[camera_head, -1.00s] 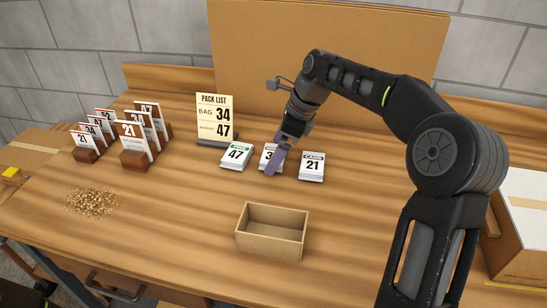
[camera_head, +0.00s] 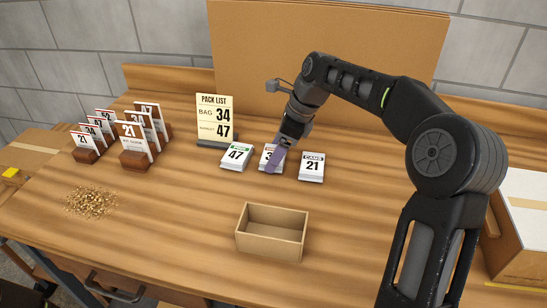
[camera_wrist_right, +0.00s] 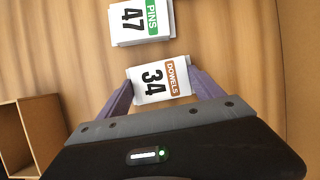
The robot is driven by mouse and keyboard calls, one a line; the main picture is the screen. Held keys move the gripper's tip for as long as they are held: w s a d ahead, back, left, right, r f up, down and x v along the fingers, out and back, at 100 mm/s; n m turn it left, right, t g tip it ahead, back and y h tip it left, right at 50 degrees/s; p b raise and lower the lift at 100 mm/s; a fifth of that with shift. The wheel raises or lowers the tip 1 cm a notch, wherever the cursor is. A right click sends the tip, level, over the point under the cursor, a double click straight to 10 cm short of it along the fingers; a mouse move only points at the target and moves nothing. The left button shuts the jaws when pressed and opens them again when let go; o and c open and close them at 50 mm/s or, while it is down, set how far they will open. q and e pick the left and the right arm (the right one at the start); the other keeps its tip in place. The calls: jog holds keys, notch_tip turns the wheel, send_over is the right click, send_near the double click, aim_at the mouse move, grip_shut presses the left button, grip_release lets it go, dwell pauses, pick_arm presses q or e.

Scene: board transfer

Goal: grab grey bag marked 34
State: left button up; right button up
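The bag marked 34 (camera_wrist_right: 160,82), a small white-faced packet with a brown DOWELS band, lies on the table between two other bags. In the head view the bag (camera_head: 267,155) is partly hidden by my right gripper (camera_head: 275,160). In the right wrist view my right gripper (camera_wrist_right: 163,82) is open, with one purple finger on each side of the bag; whether they touch it is hard to tell. My left gripper is not in view.
Bag 47 (camera_head: 236,157) with a green PINS band lies just left, and bag 21 (camera_head: 312,166) just right. An empty open box (camera_head: 271,247) stands in front. The pack list sign (camera_head: 215,118) and card holders (camera_head: 138,160) stand left.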

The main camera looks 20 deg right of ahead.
jog(key=c, duration=0.9)
jog(key=shift+o, duration=0.2)
jog(key=shift+r, duration=0.1)
notch_tip(320, 180, up, 10)
jog(key=shift+f+p, duration=0.1)
jog(key=shift+p, duration=0.65)
